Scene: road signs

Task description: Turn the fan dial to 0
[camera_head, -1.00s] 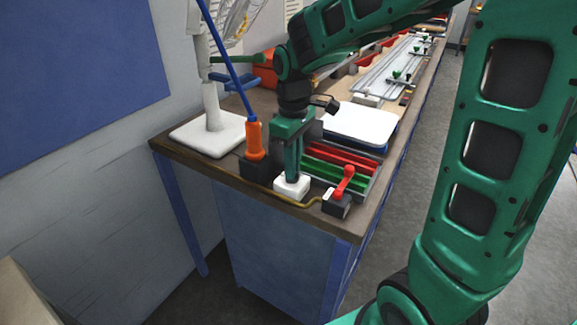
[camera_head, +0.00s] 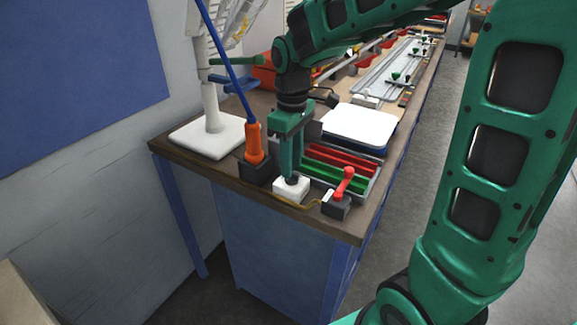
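A small white box (camera_head: 290,190) sits near the front edge of the workbench, with a dark round part (camera_head: 292,180) on top that looks like the dial. My gripper (camera_head: 289,174) points straight down over it, its green fingertips at or just above the dark part. The fingers overlap in this view, so I cannot tell whether they are open or closed on it. Any dial marking or pointer is too small to read. The white fan (camera_head: 211,108) stands on a square base at the left of the bench; its head is cut off at the top.
An orange-handled tool (camera_head: 253,140) stands in a black block (camera_head: 256,168) just left of the white box. A red lever on a black base (camera_head: 337,206) is close on the right. A tray with red and green bars (camera_head: 352,188) lies behind. A white-topped scale-like plate (camera_head: 360,125) is farther back.

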